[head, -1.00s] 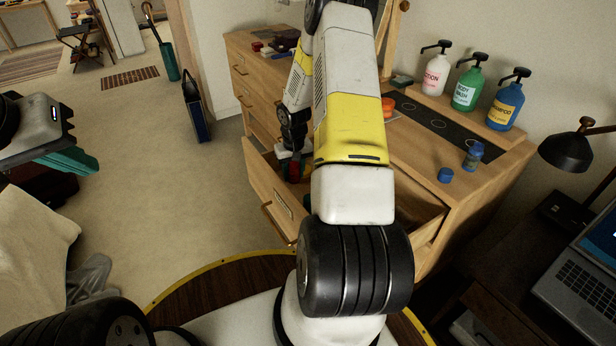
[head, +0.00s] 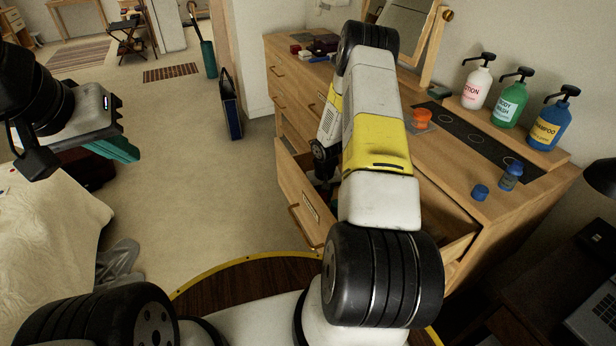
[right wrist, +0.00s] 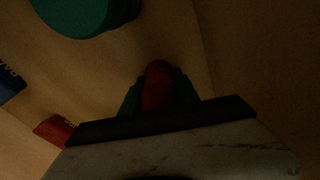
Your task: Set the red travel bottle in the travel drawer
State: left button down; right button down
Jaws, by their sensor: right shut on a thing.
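The red travel bottle (right wrist: 158,90) is between the green fingers of my right gripper (right wrist: 157,84) in the right wrist view. The gripper is shut on it. Wooden surfaces of the drawer interior surround it; whether the bottle touches the drawer bottom is not clear. In the head view the open travel drawer (head: 302,207) juts from the dresser, and my right arm reaches down into it, hiding the gripper and bottle. My left gripper (head: 114,150) is at the left, well away from the drawer; its finger gap cannot be made out.
In the right wrist view, a teal round item (right wrist: 75,12), a blue lettered item (right wrist: 8,84) and a red item (right wrist: 55,130) lie near the bottle. Pump bottles (head: 508,103), a blue bottle (head: 511,177) and a blue cap (head: 480,192) stand on the dresser top (head: 455,178).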

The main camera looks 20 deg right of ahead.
jog(key=shift+f, duration=0.15)
jog(key=c, duration=0.9)
grip_release()
jog(key=r, duration=0.4)
jog(key=s+r, duration=0.1)
jog(key=r, duration=0.7)
jog(key=shift+s+r, duration=0.15)
jog(key=shift+s, duration=0.05)
jog(key=s+a+r+t, duration=0.1)
jog(key=s+a+r, duration=0.1)
jog(key=r, duration=0.6)
jog(key=s+a+r, duration=0.2)
jog(key=r, duration=0.7)
jog(key=s+a+r+t, duration=0.1)
jog(key=s+a+r, duration=0.15)
jog(key=r, duration=0.55)
jog(key=s+a+r+t, duration=0.1)
jog(key=s+a+r, duration=0.1)
jog(key=s+r, duration=0.2)
jog(key=s+a+r+t+y, duration=0.1)
jog(key=s+a+r, duration=0.2)
jog(key=s, duration=0.5)
jog(key=s+a+r+n+y, duration=0.1)
jog(key=s+a+r, duration=0.1)
jog(key=s+r, duration=0.3)
jog(key=shift+s+a+r+t, duration=0.15)
jog(key=shift+s+t, duration=0.25)
jog(key=shift+s, duration=0.65)
